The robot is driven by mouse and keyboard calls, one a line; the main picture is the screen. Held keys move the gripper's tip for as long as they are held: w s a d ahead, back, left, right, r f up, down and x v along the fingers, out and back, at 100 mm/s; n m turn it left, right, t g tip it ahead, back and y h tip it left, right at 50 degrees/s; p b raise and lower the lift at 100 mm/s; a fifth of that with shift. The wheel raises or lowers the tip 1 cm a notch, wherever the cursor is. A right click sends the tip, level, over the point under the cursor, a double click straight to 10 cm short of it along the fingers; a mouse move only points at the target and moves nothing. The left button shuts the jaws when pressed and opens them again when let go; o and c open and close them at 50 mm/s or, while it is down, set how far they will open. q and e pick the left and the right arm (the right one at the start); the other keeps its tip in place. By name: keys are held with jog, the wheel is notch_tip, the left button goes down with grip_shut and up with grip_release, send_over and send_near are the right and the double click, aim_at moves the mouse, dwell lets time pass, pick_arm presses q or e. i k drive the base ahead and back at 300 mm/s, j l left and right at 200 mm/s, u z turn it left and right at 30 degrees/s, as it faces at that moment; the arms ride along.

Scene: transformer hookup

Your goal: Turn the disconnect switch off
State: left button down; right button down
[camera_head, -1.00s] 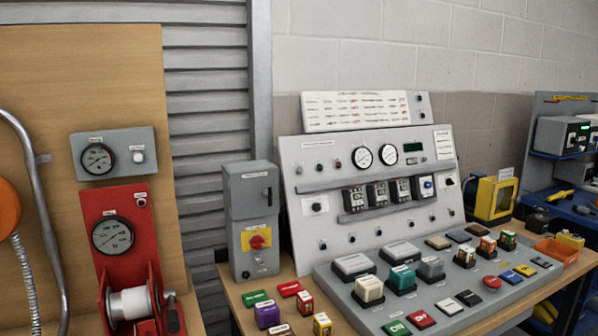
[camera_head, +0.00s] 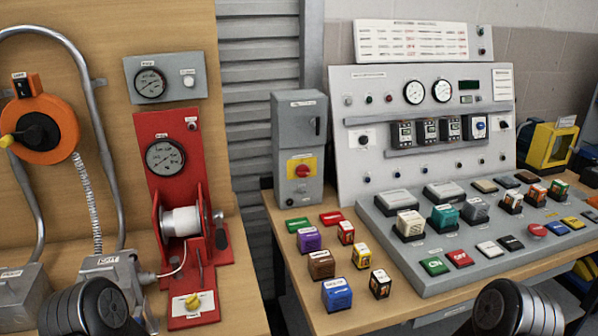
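The disconnect switch is most likely the grey upright box (camera_head: 299,125) standing at the left end of the bench with the control panel. A red rotary knob (camera_head: 301,168) on a yellow plate is on its lower front, and a dark handle shows at its upper right. The knob's exact setting is too small to read. Neither gripper can be made out. Only dark rounded parts of my arms show at the bottom left and bottom right edges, well below and apart from the box.
Small coloured blocks, including a blue one (camera_head: 337,294) and a purple one (camera_head: 309,239), stand on the bench before the box. A sloped grey console (camera_head: 400,278) is to the right. A red winch stand (camera_head: 158,133) and an orange reel (camera_head: 62,120) are left. A gap separates the benches.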

aim_at(301, 171)
jog(key=l+z, duration=0.15)
jog(key=l, duration=0.65)
jog(key=i+l+z, duration=0.15)
jog(key=l, duration=0.6)
